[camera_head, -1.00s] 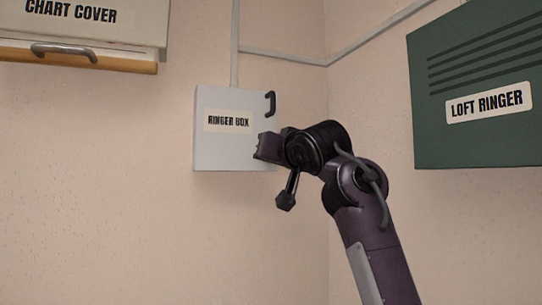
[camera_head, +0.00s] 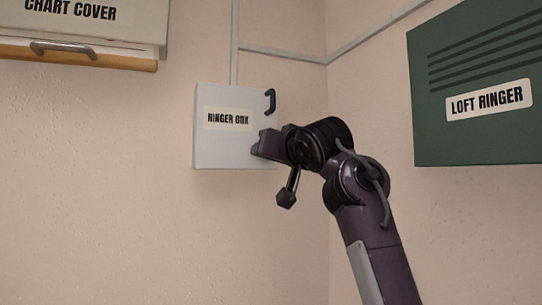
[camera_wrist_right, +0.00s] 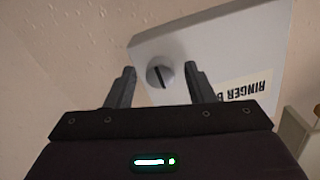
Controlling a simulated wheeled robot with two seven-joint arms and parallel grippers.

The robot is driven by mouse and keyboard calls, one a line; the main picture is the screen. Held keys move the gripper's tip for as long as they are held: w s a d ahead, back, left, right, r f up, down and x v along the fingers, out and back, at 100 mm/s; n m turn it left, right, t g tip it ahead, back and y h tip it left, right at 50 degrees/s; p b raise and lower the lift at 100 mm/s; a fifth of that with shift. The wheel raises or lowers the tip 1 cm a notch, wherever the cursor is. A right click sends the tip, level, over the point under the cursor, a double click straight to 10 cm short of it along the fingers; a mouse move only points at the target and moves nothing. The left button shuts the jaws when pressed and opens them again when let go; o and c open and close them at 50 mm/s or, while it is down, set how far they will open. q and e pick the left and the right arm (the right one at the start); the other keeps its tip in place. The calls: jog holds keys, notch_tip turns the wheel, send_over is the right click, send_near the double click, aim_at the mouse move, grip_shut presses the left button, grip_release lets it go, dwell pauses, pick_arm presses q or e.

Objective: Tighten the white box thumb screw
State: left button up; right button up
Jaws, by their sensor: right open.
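The white box (camera_head: 212,150) labelled "RINGER BOX" is on the wall near the corner in the head view, with a dark handle (camera_head: 270,101) at its upper right. Its thumb screw (camera_wrist_right: 160,76), a round grey knob with a dark slot, shows in the right wrist view; my arm hides it in the head view. My right gripper (camera_head: 260,146) is at the box's lower right. In the wrist view the right gripper (camera_wrist_right: 158,78) is open, one finger on each side of the screw, with visible gaps. My left gripper is out of view.
A green box (camera_head: 470,125) labelled "LOFT RINGER" is on the right wall. A "CHART COVER" cabinet (camera_head: 110,42) with a handle hangs at upper left. Grey conduit (camera_head: 290,55) runs above the white box. The wall below the box is bare.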

jog(key=b+v, duration=0.3)
jog(key=v, duration=0.4)
jog(key=shift+s, duration=0.15)
jog(key=shift+d, duration=0.1)
